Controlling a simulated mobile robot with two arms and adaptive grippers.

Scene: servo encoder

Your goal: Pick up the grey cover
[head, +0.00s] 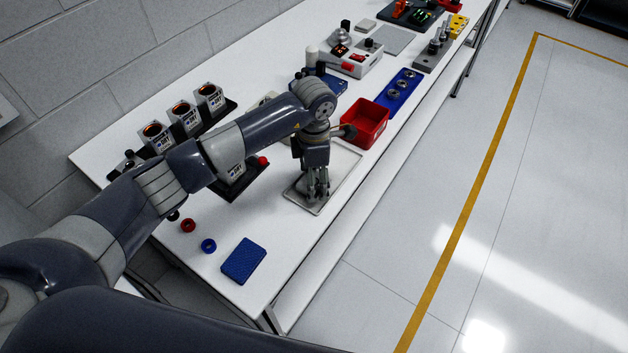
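My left gripper (318,190) points down over a shallow pale tray (345,172) on the white table. Its fingers are at or just above the tray's near left part. They look close together, but I cannot tell whether they are open or shut, or hold anything. I cannot make out a grey cover for certain; one at the fingers would be hidden by them. A small grey-brown round part (348,131) shows just right of the wrist, by the red bin. My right gripper is not in view.
A red bin (366,122) stands behind the tray, with a blue plate of rings (398,92) beyond. Printed units (185,115) line the wall side. A red ring (188,225), blue ring (208,246) and blue mat (243,262) lie at the near end. The floor at right is clear.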

